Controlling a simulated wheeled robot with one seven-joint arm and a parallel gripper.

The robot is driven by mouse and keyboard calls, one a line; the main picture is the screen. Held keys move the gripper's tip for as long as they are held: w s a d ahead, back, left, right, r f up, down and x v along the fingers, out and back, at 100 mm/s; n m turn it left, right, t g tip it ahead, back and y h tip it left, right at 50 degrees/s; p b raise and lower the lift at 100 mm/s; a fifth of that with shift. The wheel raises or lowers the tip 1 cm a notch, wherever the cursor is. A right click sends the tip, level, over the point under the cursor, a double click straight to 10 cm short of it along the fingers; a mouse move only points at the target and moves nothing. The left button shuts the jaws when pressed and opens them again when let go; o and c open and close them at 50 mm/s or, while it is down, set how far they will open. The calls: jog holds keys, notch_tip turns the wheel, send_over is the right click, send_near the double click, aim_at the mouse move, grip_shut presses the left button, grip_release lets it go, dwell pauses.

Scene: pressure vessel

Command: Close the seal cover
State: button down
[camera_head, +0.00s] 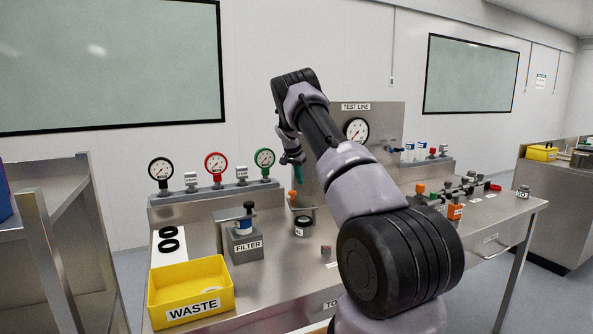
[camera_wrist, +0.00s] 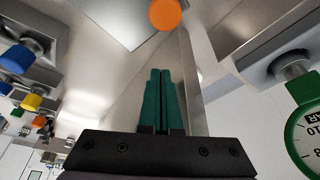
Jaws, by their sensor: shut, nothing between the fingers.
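My gripper (camera_head: 298,174) hangs above the middle of the bench, left of the test line panel. Its green fingers are together and empty in the wrist view (camera_wrist: 160,72). Below the gripper in the head view is a small fitting with an orange knob (camera_head: 292,194). A round orange end (camera_wrist: 165,13) shows beyond the fingertips in the wrist view, apart from them. In front of that fitting stands a dark round part (camera_head: 303,220) with a label ending in "AL". I cannot tell clearly which piece is the seal cover or how far open it is.
A filter block (camera_head: 246,243) and a yellow waste bin (camera_head: 190,287) stand on the left. Several gauges (camera_head: 215,163) line the back. The test line panel (camera_head: 385,125) stands behind my arm, which hides part of the bench. Fittings crowd the right.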

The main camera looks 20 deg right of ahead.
aim_at(302, 199)
jog(key=shift+s+a+f, duration=0.45)
jog(key=shift+a+f, duration=0.1)
jog(key=shift+a, duration=0.15)
jog(key=shift+s+a+f, duration=0.45)
jog(key=shift+a+f, duration=0.05)
jog(key=shift+a, duration=0.2)
jog(key=shift+a, duration=0.1)
jog(key=shift+s+a+n, duration=0.15)
jog(key=shift+a+n, duration=0.1)
jog(key=shift+n, duration=0.05)
